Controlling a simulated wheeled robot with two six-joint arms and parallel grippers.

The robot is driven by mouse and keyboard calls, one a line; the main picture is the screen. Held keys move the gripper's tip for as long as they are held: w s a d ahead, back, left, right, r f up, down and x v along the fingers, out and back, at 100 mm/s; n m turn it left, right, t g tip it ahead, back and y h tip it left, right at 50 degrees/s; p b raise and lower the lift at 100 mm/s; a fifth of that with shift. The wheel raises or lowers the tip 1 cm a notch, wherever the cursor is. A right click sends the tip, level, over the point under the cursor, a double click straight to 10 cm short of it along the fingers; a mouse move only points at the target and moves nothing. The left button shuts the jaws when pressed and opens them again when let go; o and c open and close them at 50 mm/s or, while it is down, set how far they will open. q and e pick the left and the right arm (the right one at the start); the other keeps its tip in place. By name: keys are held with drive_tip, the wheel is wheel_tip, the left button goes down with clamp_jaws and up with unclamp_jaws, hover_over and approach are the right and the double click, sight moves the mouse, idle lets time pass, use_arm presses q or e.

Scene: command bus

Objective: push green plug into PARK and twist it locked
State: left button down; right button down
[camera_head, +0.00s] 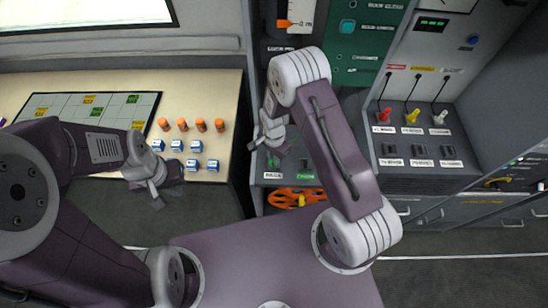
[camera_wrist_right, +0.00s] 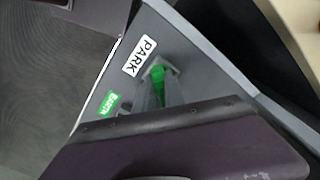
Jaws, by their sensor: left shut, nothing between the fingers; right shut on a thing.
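The green plug (camera_wrist_right: 158,77) is between the fingers of my right gripper (camera_wrist_right: 157,92) in the right wrist view, close beside the white PARK label (camera_wrist_right: 138,57). My fingers and wrist hide its lower part and the socket, so I cannot tell how deep it sits or how it is turned. In the head view my right gripper (camera_head: 270,143) is over the narrow grey panel (camera_head: 262,187), and the plug is mostly hidden there. My left gripper (camera_head: 155,191) is shut and empty, in front of the table at left.
A green label (camera_wrist_right: 108,102) is near PARK. Red, yellow and white plugs (camera_head: 411,115) with cables stand on the right console. Orange cylinders and blue blocks (camera_head: 194,146) stand on the left table (camera_head: 222,110). An orange reel (camera_head: 297,198) is below the panel.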

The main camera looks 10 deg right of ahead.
drive_tip(key=shift+s+f, duration=0.1)
drive_tip(key=shift+m, duration=1)
drive_tip(key=c, duration=1.3)
unclamp_jaws()
drive_tip(key=shift+c, duration=0.2)
wheel_tip(320, 180, up, 9)
drive_tip(key=shift+r, duration=0.1)
